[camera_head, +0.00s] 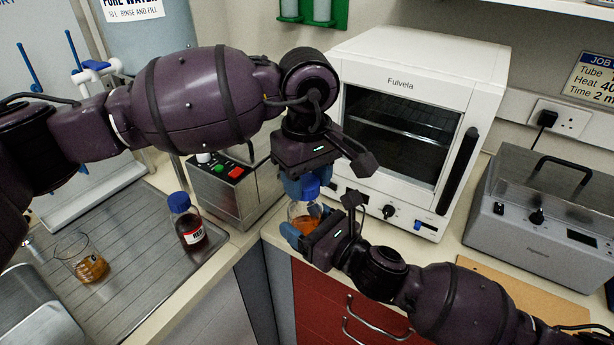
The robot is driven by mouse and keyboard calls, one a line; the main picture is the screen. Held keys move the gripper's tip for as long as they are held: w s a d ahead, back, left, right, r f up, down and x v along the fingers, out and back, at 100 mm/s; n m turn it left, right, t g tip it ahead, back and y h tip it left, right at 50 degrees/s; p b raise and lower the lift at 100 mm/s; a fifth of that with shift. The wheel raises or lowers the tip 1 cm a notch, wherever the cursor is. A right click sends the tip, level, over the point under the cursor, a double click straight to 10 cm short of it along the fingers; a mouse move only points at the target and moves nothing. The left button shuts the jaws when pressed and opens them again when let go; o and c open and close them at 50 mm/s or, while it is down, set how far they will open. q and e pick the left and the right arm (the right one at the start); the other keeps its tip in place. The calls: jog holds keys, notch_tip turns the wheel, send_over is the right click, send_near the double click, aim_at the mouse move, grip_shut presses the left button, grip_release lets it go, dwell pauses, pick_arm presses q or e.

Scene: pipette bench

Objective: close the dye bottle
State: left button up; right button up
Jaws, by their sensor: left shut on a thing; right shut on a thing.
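A clear bottle with orange liquid (306,222) stands upright in front of the white oven, near the counter edge. My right gripper (303,238) is shut on its body from the lower right. A blue cap (307,188) is at the bottle's mouth. My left gripper (305,184) points down from above and is shut on this cap. I cannot tell whether the cap is seated on the thread or just above it. A second bottle (189,224), with dark red liquid, a label and a blue cap on, stands on the draining board to the left.
A grey box with red and green buttons (232,192) is behind the bottles. The white oven (415,110) and a lidded grey bath (545,225) stand right.

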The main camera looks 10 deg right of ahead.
pick_arm(q)
jog(key=shift+f, duration=0.5)
pick_arm(e)
jog(key=c, duration=0.3)
pick_arm(q)
jog(key=m, duration=0.5)
jog(key=shift+a, duration=0.1)
pick_arm(e)
jog(key=shift+c, duration=0.2)
pick_arm(q)
jog(key=m, duration=0.4)
jog(key=shift+a, duration=0.1)
jog(key=m, duration=0.5)
jog(key=shift+m, duration=0.4)
jog(key=m, duration=0.5)
jog(key=shift+w+a, duration=0.1)
jog(key=shift+w, duration=0.05)
jog(key=o, duration=0.9)
